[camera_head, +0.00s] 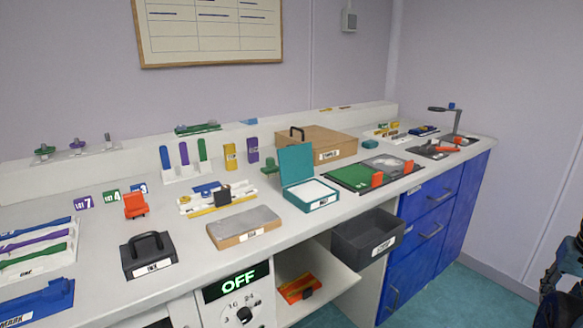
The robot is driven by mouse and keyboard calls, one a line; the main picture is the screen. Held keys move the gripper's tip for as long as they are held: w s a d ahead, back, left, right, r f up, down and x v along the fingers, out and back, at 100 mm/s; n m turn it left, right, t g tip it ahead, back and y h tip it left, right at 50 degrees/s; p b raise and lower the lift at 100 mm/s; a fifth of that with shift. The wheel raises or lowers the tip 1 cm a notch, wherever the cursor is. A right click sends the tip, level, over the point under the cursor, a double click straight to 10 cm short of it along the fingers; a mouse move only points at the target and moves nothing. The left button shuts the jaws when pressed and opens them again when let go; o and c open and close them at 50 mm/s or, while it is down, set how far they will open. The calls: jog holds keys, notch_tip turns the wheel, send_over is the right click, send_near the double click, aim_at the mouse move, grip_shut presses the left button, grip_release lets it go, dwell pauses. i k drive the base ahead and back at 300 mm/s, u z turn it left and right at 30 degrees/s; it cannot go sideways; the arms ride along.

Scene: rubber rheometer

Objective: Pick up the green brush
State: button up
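Several green things show in the camera_head view, and I cannot tell for certain which is the green brush. One slim green piece (203,150) stands upright in a white holder (190,173) at the back of the bench, beside a purple and a blue one. Another long green piece (33,262) lies in a white labelled tray (62,262) at the left, below purple and blue ones. Bristles are too small to make out. My gripper cannot be made out.
A black INK-like labelled box (149,262) with a handle, an orange stand (137,206) and a grey-topped block (242,226) occupy the front of the bench. A teal open box (308,194) stands mid-bench.

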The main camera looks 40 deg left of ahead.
aim_at(272, 169)
jog(key=k, duration=1.6)
jog(key=u, duration=0.8)
jog(key=i, duration=0.9)
